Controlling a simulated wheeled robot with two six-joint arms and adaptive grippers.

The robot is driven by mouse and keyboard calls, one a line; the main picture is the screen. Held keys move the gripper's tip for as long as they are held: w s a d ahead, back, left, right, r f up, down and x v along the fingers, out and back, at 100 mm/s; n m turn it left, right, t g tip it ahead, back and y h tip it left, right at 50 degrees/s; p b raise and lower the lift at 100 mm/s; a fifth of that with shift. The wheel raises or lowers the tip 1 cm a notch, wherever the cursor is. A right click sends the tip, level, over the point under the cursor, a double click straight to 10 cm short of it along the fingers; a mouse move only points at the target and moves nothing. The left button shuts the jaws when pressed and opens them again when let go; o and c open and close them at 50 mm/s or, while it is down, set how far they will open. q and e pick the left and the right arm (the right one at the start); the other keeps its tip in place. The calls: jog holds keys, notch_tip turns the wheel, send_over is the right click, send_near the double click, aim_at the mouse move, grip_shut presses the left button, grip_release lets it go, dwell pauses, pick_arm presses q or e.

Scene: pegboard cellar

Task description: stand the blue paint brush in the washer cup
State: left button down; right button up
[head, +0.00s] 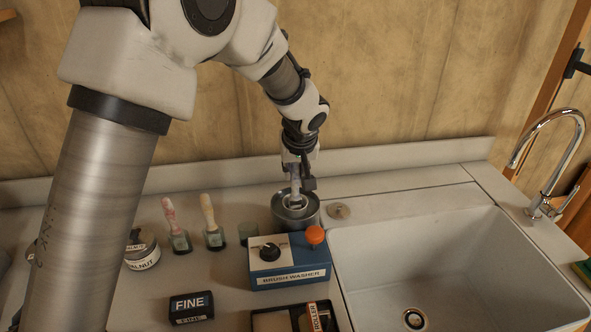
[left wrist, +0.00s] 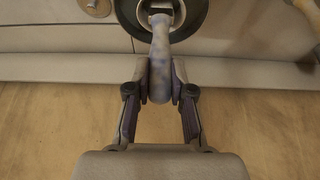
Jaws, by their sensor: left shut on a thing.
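The washer cup (head: 281,213) is a round metal cup standing behind the blue brush washer box (head: 290,281). My left gripper (head: 298,184) is right above the cup, pointing down. It is shut on the blue paint brush (head: 295,194). In the left wrist view the worn, bluish handle of the brush (left wrist: 160,55) lies between the fingertips (left wrist: 160,82). The brush's lower end is at the cup's mouth, within the dark rim (left wrist: 203,14). Whether it touches the cup's bottom is hidden. My right gripper is not in view.
A walnut tin (head: 142,254), a FINE block (head: 191,307) and a roller tray (head: 341,317) are nearer. A sink (head: 440,255) with a tap (head: 541,205) fills the right.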

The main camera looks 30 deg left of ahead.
pick_arm(q)
jog(key=c, duration=0.9)
grip_release()
jog(key=shift+c, duration=0.2)
jog(key=v, duration=1.2)
